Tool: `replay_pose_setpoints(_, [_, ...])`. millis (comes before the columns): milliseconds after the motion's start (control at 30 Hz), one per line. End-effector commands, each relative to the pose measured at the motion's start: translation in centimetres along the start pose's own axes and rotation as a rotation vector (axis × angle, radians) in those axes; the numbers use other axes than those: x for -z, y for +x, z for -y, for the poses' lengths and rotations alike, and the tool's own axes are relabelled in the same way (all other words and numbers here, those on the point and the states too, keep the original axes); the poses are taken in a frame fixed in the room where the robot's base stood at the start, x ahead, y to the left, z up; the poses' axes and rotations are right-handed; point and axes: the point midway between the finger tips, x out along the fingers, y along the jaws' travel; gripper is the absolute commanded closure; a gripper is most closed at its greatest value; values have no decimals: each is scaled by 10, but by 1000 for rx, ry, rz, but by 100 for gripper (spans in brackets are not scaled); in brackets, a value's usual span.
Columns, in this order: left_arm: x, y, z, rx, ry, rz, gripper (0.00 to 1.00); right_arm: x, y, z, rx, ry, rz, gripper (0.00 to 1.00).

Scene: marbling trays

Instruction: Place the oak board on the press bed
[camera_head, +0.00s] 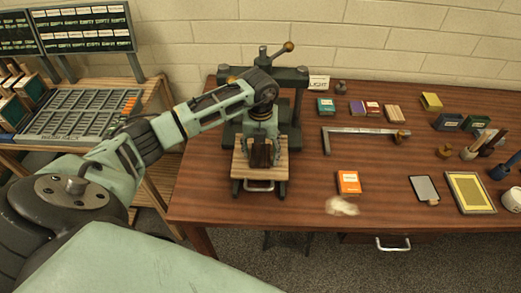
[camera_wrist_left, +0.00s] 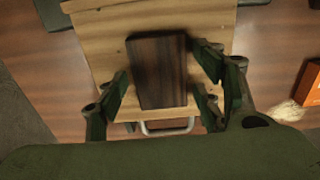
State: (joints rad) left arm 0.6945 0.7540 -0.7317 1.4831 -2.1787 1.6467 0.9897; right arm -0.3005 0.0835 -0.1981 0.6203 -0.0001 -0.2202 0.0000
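A dark brown wooden board (camera_wrist_left: 157,72) lies flat on the light wooden press bed (camera_wrist_left: 105,45). It is the only loose board on the bed, so I take it as the oak board. In the head view the press bed (camera_head: 240,168) stands at the front of the press, and the dark board shows only partly under my gripper. My left gripper (camera_wrist_left: 163,98) is directly above the bed with its fingers on either side of the board. Small gaps show between fingers and board, so it is open. My right gripper is not in view.
The press (camera_head: 290,78) with its ball-ended lever stands close behind my left gripper. An orange box (camera_head: 348,183) and a pale lump (camera_head: 342,206) lie to the right. A metal square (camera_head: 360,131) and several small boxes are farther back. A type rack stands left.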

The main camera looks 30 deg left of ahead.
Motion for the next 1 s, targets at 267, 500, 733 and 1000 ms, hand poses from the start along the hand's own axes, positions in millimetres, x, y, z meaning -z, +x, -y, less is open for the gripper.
replay_pose_setpoints(267, [0, 0, 0, 0, 0, 0, 33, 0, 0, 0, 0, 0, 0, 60])
replay_pose_setpoints(500, [-2, -15, 0, 2, 1, 5, 33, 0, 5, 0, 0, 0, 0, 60])
replay_pose_setpoints(733, [-2, -64, 1, 3, 0, 6, 33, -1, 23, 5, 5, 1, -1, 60])
replay_pose_setpoints(1000, [-1, -111, 0, 1, -1, 3, 33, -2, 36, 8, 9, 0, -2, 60])
